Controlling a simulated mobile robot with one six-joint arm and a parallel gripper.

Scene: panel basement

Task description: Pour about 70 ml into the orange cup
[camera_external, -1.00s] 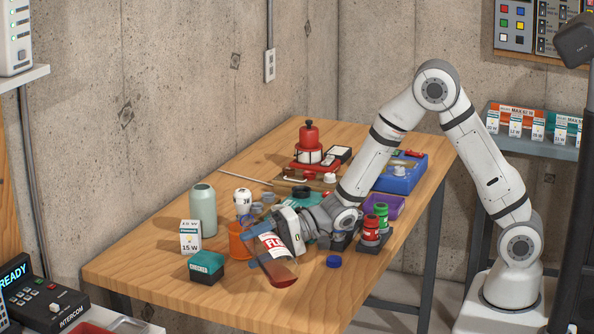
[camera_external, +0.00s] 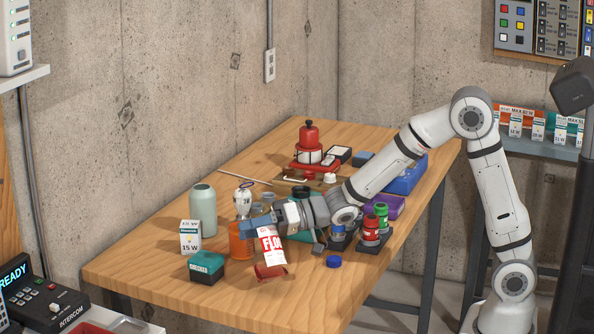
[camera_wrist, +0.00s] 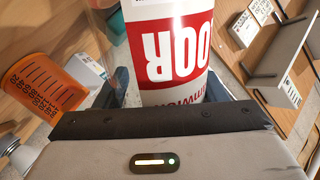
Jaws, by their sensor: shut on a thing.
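The bottle is close to upright, leaning slightly, low over the table's front part. Its label fills the middle of the wrist view (camera_wrist: 172,52), with the lettering upside down; its mouth is hard to make out. The orange cup (camera_external: 239,243) stands just left of the bottle, partly behind it. In the wrist view the cup (camera_wrist: 47,86) shows at left with dark scale marks. Its inside is hidden.
Left of the cup are a teal box (camera_external: 206,266), a lamp box (camera_external: 190,238) and a pale green bottle (camera_external: 203,212). A bulb (camera_external: 243,199) is behind it. A blue cap (camera_external: 333,262) and red and green cans (camera_external: 371,229) are at right.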

